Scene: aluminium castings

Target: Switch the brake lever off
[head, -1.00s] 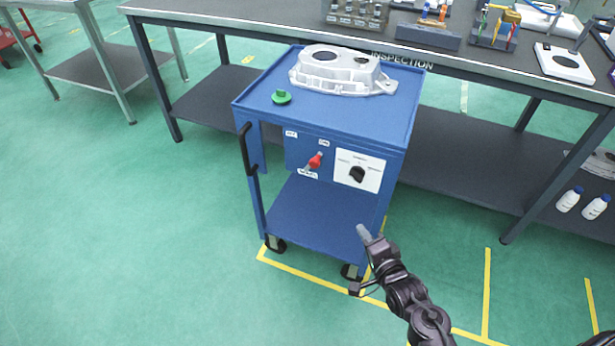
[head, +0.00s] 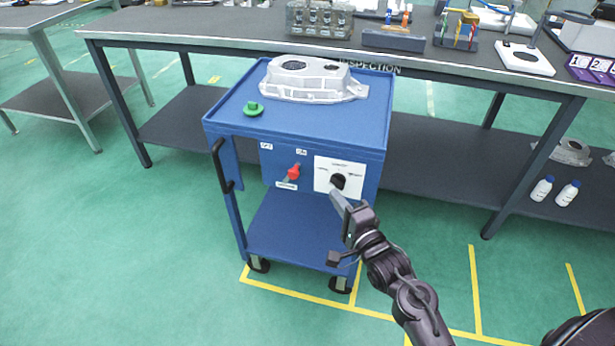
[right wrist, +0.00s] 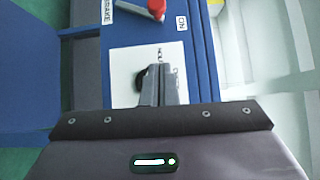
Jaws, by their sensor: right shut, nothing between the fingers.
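The brake lever (head: 293,172) has a red knob and sits on the front panel of the blue cart, between small OFF and ON labels. Its knob is tilted up toward the ON label (head: 301,152). It also shows at the top of the right wrist view (right wrist: 156,8), next to the ON label, with a BRAKE label at the left. My right gripper (head: 337,197) is shut and empty, in front of the white dial plate, to the right of and below the lever. In the right wrist view its fingers (right wrist: 162,75) cover part of the black knob. My left gripper is not in view.
The blue cart (head: 310,125) carries a grey casting (head: 312,80) and a green knob (head: 253,109) on top. A black rotary knob (head: 338,181) is on the white plate right of the lever. The inspection bench (head: 450,65) stands behind. Open floor lies left.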

